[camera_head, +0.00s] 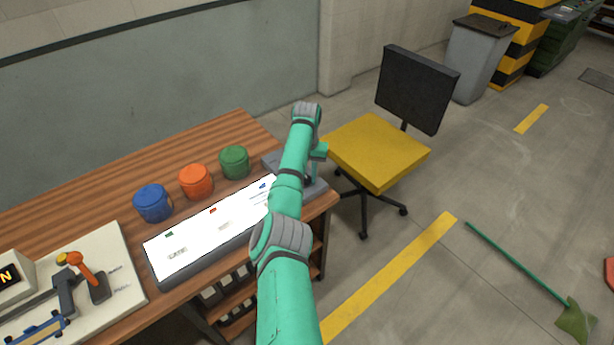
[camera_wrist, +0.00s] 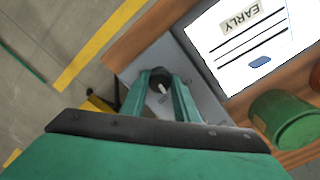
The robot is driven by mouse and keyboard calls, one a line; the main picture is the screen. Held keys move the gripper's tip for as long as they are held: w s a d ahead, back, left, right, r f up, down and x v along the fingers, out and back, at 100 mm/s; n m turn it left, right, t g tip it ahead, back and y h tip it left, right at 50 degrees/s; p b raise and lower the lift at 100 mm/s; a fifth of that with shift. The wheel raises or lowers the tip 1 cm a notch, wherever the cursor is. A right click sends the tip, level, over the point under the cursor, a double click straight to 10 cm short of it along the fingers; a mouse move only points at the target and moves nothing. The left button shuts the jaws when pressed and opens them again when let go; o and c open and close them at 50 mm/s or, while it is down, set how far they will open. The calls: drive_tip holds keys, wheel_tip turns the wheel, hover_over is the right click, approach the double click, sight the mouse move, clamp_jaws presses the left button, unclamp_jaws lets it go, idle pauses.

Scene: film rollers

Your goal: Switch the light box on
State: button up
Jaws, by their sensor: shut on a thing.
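The light box (camera_head: 185,252) is a long panel on the wooden bench, and its face is bright white. Printed labels and small green, red and blue pieces show on it; in the wrist view its face (camera_wrist: 225,65) carries the label EARLY. A grey plate (camera_wrist: 205,100) lies beside its right end. A dark round knob (camera_wrist: 157,76) with a white mark stands on this plate. My gripper (camera_wrist: 160,90) is over the plate, shut on the knob, with one finger on each side. In the head view my arm hides part of the plate and most of the gripper.
Blue (camera_head: 153,203), orange (camera_head: 196,181) and green (camera_head: 234,162) canisters stand behind the light box. A pale board (camera_head: 110,255) with an orange-handled device is at the left. A yellow chair (camera_head: 377,150) stands right of the bench; a green broom (camera_head: 520,265) lies on the floor.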

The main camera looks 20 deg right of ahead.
drive_tip(key=shift+m, duration=2)
drive_tip(key=shift+w, duration=0.1)
drive_tip(key=o, duration=1.1)
drive_tip(key=shift+c, duration=0.2)
drive_tip(key=shift+a+r, duration=0.15)
drive_tip(key=shift+r, duration=0.25)
wheel_tip(320, 180, up, 10)
drive_tip(key=shift+d, duration=0.2)
